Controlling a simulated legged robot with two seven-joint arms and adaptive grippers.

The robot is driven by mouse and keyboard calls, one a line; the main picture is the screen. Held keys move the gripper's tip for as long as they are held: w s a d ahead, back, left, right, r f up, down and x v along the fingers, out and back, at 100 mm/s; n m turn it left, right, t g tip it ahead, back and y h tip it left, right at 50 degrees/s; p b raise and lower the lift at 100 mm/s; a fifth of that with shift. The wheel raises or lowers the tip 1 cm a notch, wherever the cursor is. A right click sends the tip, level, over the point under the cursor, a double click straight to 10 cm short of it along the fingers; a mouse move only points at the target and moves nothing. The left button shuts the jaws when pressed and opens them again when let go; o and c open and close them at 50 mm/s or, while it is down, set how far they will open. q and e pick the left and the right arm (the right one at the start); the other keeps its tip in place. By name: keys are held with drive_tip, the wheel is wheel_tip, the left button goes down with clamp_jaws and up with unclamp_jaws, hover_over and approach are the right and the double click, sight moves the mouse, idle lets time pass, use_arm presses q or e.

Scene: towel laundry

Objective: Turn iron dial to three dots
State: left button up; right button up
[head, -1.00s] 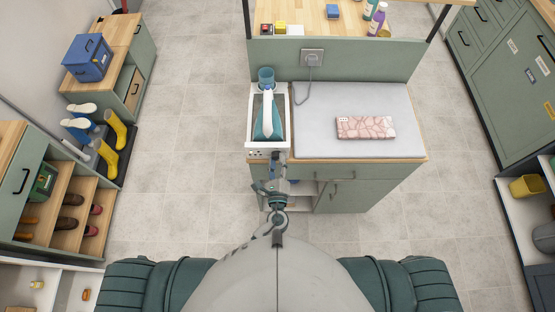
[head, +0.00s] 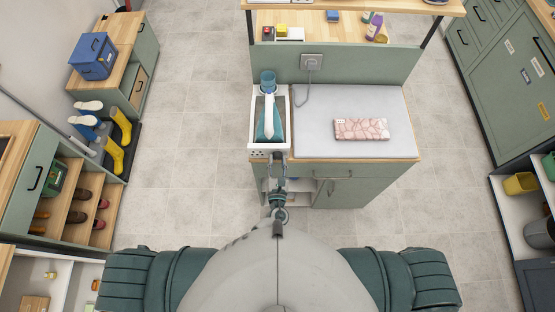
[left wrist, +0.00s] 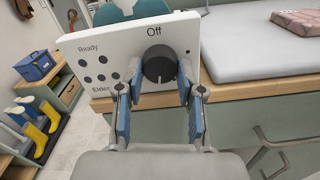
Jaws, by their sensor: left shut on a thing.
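The teal and white iron (head: 268,122) rests in its white station (head: 255,140) at the left end of the counter. In the left wrist view, the station's front panel (left wrist: 110,70) carries the dark round dial (left wrist: 159,64). "Off" is printed above the dial; "Ready" and several dark dots are at the left. My left gripper (head: 277,164) is at the station's front; in the left wrist view its fingers (left wrist: 160,82) are shut on the dial, one at each side. The dial's pointer and the three-dot mark cannot be made out. My right gripper is not in view.
A grey ironing pad (head: 315,145) with a folded pink patterned cloth (head: 361,129) lies right of the station. A cord runs to the wall socket (head: 311,61). Cabinet drawers with handles lie below the counter.

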use_arm(q)
drive_tip(key=m+p, duration=0.1)
drive_tip(key=m, duration=0.2)
drive_tip(key=shift+m, duration=0.4)
drive_tip(key=m, duration=0.6)
drive_tip(key=shift+a, duration=0.1)
drive_tip(key=o, duration=1)
drive_tip(key=shift+f, duration=0.1)
drive_tip(key=shift+c, duration=0.2)
drive_tip(key=shift+o, duration=1)
drive_tip(key=shift+w, duration=0.15)
